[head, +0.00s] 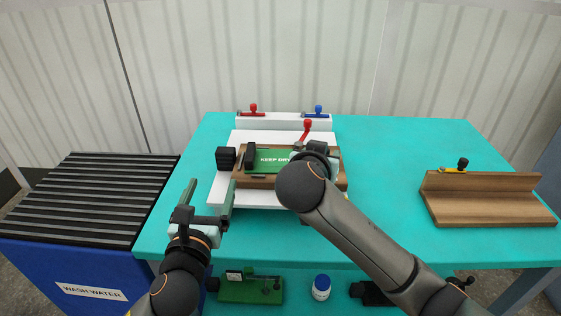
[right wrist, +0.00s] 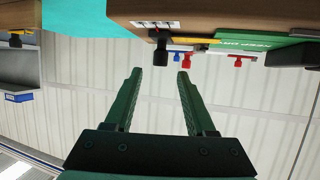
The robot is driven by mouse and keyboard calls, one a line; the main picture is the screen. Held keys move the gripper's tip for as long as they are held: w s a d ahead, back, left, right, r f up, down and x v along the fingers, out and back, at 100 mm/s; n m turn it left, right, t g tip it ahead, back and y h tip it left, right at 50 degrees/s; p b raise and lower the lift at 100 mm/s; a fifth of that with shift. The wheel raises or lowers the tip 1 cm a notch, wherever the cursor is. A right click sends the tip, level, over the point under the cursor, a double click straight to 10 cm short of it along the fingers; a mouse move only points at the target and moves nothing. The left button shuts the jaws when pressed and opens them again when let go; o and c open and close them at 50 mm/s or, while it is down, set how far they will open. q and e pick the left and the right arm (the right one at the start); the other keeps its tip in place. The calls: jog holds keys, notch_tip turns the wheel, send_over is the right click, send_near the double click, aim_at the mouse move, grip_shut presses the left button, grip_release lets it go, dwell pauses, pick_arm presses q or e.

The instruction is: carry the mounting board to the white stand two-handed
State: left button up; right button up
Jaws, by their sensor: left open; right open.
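The mounting board, a brown wooden board (head: 262,182) with a green "KEEP DRY" sheet (head: 270,158), lies on a white slab-like stand (head: 250,202) mid-table. The brown board also shows upside down at the top of the right wrist view (right wrist: 190,15). My left gripper (head: 208,186) is open and empty, left of the board and apart from it, over the table's left front. My right gripper (right wrist: 159,74) is open with nothing between its fingers. In the head view my right arm hides it and the board's right part, so I cannot tell its exact gap to the board.
A white block (head: 283,123) with red and blue toggles stands behind. A brown L-shaped wooden piece (head: 485,205) stands at the right. A blue "WASH WATER" bin (head: 60,265) is left. A blue-capped bottle (head: 321,288) sits below the table edge. The front table strip is clear.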

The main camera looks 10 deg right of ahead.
jog(key=v, duration=0.3)
jog(key=shift+s+a+r, duration=0.1)
jog(key=shift+s+r, duration=0.05)
jog(key=shift+s, duration=0.15)
jog(key=p+v, duration=0.4)
jog(key=v, duration=0.3)
dwell(0.7)
dwell(0.4)
